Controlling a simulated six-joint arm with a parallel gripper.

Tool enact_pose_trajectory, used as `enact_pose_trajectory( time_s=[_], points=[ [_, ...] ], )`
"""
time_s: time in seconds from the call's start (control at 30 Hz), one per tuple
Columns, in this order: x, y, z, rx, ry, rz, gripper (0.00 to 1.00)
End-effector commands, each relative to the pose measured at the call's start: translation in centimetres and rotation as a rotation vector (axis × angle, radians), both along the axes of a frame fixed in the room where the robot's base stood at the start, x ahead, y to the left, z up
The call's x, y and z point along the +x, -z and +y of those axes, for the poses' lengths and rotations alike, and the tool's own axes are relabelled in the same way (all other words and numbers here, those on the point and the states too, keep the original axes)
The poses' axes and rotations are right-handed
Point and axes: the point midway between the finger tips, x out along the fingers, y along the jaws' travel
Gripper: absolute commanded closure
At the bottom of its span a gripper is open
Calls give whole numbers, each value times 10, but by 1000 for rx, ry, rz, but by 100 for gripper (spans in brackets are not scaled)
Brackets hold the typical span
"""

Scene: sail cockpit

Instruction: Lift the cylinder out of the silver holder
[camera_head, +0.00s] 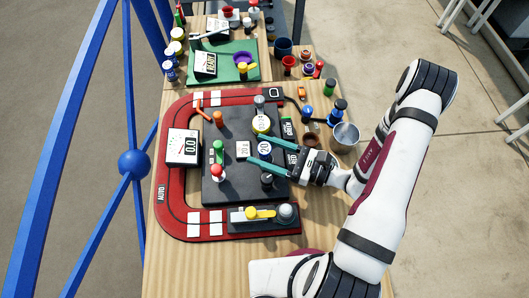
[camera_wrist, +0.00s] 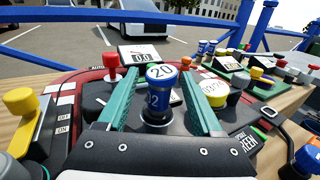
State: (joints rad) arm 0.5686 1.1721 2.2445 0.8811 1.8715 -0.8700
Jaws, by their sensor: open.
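The cylinder (camera_wrist: 158,98) is blue with a white top marked 20 and stands upright in the wrist view. It also shows in the camera_head view (camera_head: 264,148) on the black panel. Its lower end sits in a small silver-grey holder (camera_wrist: 158,118), which is partly hidden. My gripper (camera_head: 261,150) has two teal fingers and is open. In the wrist view, the fingers (camera_wrist: 157,75) stand on either side of the cylinder, with a visible gap on each side.
A red-knobbed lever (camera_head: 217,171) and a green knob stand left of the cylinder. A yellow-topped cylinder (camera_head: 261,123) stands just beyond it. A dark knob (camera_head: 267,180) is close by on the near side. A silver cup (camera_head: 345,136) stands at the right table edge.

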Motion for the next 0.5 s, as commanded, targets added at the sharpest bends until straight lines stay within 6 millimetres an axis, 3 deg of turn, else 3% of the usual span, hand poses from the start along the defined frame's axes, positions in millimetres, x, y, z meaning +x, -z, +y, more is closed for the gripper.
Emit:
enact_pose_trajectory(
  time_s=[0.07, 0.4, 0.5],
  points=[
    [0, 0, 0, 0, 0, 0, 35],
    [0, 0, 0, 0, 0, 0, 96],
    [0, 0, 0, 0, -1, 0, 100]
  ],
)
